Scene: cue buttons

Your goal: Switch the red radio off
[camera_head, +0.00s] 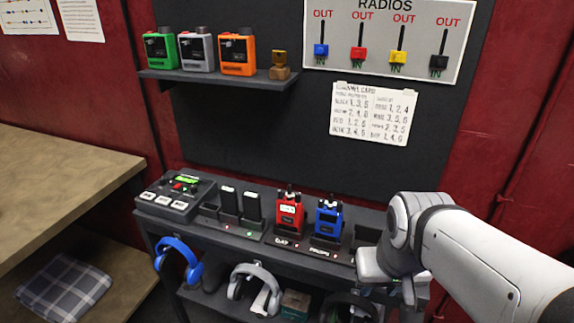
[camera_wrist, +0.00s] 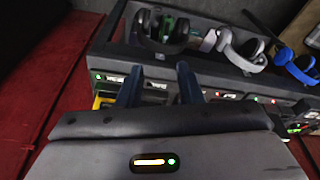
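The red radio (camera_head: 289,213) stands upright in a charging dock on the dark counter, its small pale screen lit and knobs on top. The blue radio (camera_head: 328,218) stands in the dock just right of it. In the head view my gripper is mostly hidden by the white arm at the counter's right end, right of both radios and apart from the red one. In the wrist view my gripper (camera_wrist: 158,84) has two dark fingers spread apart with nothing seen between them. I cannot make out the red radio in the wrist view.
Left on the counter are a control box (camera_head: 175,196) and two black handsets (camera_head: 240,205). Headphones (camera_head: 178,258) hang along the front. Above, a shelf (camera_head: 220,77) holds green, grey and orange radios.

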